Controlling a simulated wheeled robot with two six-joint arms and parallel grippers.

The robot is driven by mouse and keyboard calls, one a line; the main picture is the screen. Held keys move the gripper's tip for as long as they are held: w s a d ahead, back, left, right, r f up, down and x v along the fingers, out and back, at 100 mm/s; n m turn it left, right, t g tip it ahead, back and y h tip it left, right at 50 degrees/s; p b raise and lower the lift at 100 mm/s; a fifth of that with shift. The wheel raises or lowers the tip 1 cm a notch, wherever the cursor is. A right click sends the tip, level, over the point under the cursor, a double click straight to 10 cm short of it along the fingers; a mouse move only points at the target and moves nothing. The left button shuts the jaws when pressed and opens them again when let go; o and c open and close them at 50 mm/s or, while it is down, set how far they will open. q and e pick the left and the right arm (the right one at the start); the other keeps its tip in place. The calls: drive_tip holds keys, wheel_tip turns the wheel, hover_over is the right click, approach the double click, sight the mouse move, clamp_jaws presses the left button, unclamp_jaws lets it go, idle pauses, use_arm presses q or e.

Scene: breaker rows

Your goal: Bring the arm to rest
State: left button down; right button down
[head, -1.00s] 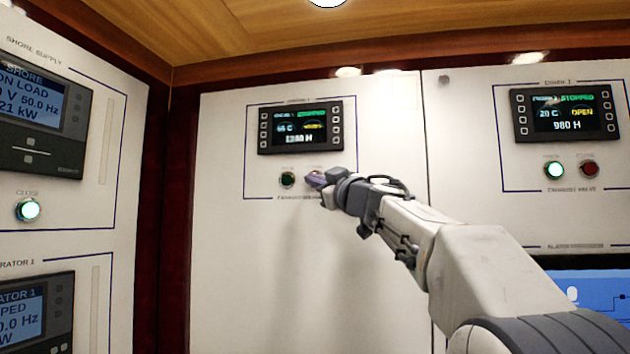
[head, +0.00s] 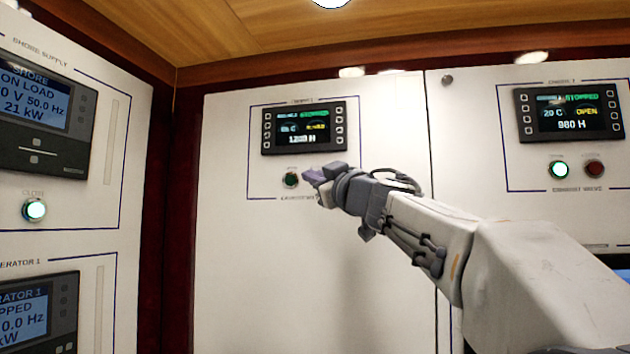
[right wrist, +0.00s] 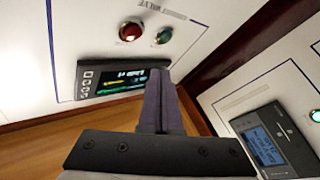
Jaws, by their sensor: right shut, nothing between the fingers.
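My right gripper (head: 308,176) is shut and empty in front of the middle panel (head: 320,260). In the head view its tip appears just right of the dark green button (head: 291,180) and covers the spot where the red button would show. In the right wrist view the shut fingers (right wrist: 160,100) point past a small display (right wrist: 120,82). The red button (right wrist: 130,32) and green button (right wrist: 163,36) are clear of the fingertips there, with a gap to the panel. My left gripper is not in view.
The right panel has a display (head: 570,112), a lit green button (head: 558,169) and a dark red button (head: 594,169). The left cabinet carries a shore supply display (head: 40,105) and a lit close button (head: 35,210). The lower middle panel face is bare.

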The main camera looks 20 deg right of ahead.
idle(0.8)
drive_tip(key=s+a+f+m+g+h+b, duration=0.1)
drive_tip(key=a+f+g+b, duration=0.2)
drive_tip(key=f, duration=1)
drive_tip(key=s+a+f+m+g+b, duration=0.1)
drive_tip(key=s+a+f+m+g, duration=0.15)
drive_tip(key=a+f, duration=0.65)
drive_tip(key=s+a+f+m+g+h+b, duration=0.1)
drive_tip(key=f+g, duration=0.3)
drive_tip(key=f, duration=1.2)
drive_tip(key=s+a+f+n+g+b, duration=0.1)
drive_tip(key=s+a+f+g, duration=0.1)
drive_tip(key=s+f, duration=0.5)
drive_tip(key=s+a+f+n+g+b, duration=0.1)
drive_tip(key=s+a+f+g, duration=0.2)
drive_tip(key=f, duration=0.5)
drive_tip(key=s+f+n+g+b, duration=0.1)
drive_tip(key=s+f+g, duration=0.2)
drive_tip(key=s+f, duration=0.3)
drive_tip(key=s+f+n+g, duration=0.1)
drive_tip(key=s+f+g, duration=0.2)
drive_tip(key=s, duration=1.1)
wheel_tip(320, 180, down, 3)
drive_tip(key=shift+d+g+b, duration=0.3)
drive_tip(key=shift+g+b, duration=0.05)
drive_tip(key=shift+b, duration=0.05)
drive_tip(key=shift+w, duration=0.1)
